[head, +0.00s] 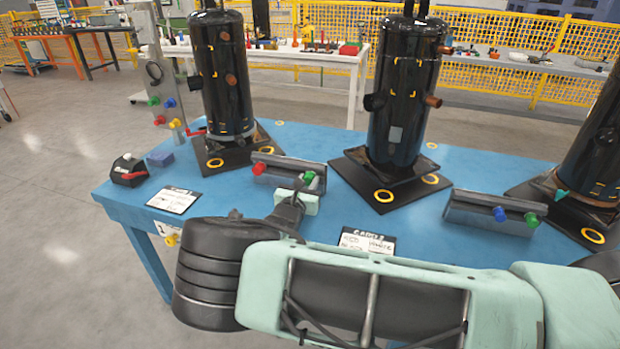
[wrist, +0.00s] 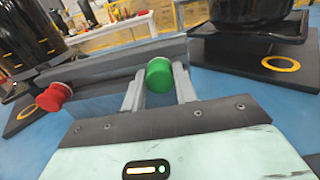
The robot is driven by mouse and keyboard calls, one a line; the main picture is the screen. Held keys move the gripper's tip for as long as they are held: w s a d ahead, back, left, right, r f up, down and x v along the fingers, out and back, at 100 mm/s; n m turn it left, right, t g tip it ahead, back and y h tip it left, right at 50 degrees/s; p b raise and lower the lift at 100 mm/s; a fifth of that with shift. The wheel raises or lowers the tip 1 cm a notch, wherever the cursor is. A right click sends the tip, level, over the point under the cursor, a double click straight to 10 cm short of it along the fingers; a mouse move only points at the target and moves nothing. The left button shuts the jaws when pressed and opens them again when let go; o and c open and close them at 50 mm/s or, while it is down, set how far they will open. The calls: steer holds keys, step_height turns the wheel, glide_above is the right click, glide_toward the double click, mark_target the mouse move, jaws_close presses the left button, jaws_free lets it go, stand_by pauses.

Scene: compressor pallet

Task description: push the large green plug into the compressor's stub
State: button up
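A green plug (head: 309,178) is at the right part of the left grey tray (head: 290,165). It shows upright in the wrist view (wrist: 159,75), between the two fingers of my gripper (wrist: 160,84), with no clear gap on either side. My gripper looks shut on it. The hand (head: 297,203) is low over the table, and the plug's lower end is hidden. The middle black compressor (head: 404,85) stands behind and to the right. It has copper stubs (head: 432,101) on its right and a black stub (head: 375,102) on its left. Another green plug (head: 532,220) is at the right tray.
A red plug (head: 259,168) is at the left tray's left end; a blue plug (head: 500,214) is at the right tray (head: 482,211). Black compressors stand left (head: 221,80) and right (head: 598,150) on the blue table (head: 140,200). Label cards (head: 368,241) lie in front.

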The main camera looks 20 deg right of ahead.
jaws_close()
steer(key=shift+s+a, duration=0.1)
steer(key=shift+p+v, duration=1.1)
steer(key=shift+v, duration=1.6)
steer(key=shift+s, duration=0.1)
